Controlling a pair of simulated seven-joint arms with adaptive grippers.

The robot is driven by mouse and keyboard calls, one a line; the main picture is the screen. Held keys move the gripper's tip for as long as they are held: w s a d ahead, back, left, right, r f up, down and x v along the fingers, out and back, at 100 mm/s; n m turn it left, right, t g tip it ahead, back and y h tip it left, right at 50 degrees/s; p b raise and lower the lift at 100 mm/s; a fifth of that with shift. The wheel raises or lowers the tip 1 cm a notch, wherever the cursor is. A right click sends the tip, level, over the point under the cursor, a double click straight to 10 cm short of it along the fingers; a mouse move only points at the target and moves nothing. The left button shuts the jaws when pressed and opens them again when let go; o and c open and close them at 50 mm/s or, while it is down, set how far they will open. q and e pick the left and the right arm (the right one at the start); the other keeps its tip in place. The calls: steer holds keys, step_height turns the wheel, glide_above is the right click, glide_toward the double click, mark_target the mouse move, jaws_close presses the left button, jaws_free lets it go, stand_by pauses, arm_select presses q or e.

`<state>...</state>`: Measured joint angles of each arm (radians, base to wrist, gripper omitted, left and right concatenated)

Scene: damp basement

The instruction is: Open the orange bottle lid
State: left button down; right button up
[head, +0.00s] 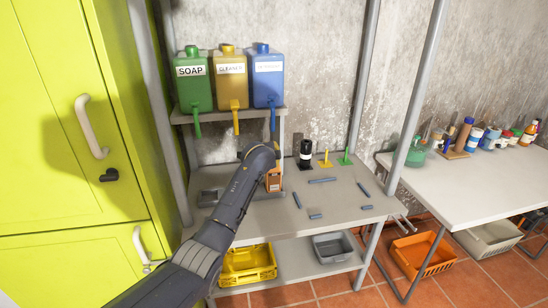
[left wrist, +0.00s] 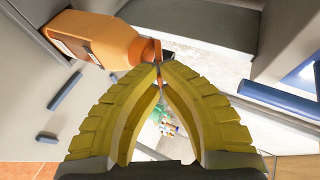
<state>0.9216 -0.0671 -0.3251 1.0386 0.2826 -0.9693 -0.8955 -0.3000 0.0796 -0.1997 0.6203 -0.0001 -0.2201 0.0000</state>
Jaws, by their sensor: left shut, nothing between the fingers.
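The orange bottle (head: 273,181) stands on the grey bench, mostly hidden behind my left arm in the head view. In the left wrist view the orange bottle (left wrist: 100,40) appears tilted at the upper left, with its neck end towards my fingertips. My left gripper (left wrist: 158,68) has its two yellow fingers shut tip to tip with nothing between them. The tips are close beside the bottle's orange lid end (left wrist: 150,50); I cannot tell whether they touch it. My right gripper is not in view.
Green (head: 193,88), yellow (head: 230,88) and blue (head: 267,84) dispensers stand on a shelf above. A black bottle (head: 305,156) and several blue rods (head: 322,180) are on the bench. A green cabinet (head: 70,130) bounds the left.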

arm_select(q)
steer(key=shift+w+r+g, duration=0.2)
steer(key=shift+r+g, duration=0.15)
steer(key=shift+g, duration=0.25)
steer(key=c, duration=1.9)
jaws_free()
steer(key=shift+s+r, duration=0.1)
steer(key=shift+v, duration=5.9)
steer(key=shift+a, duration=0.2)
steer(key=shift+c, duration=0.2)
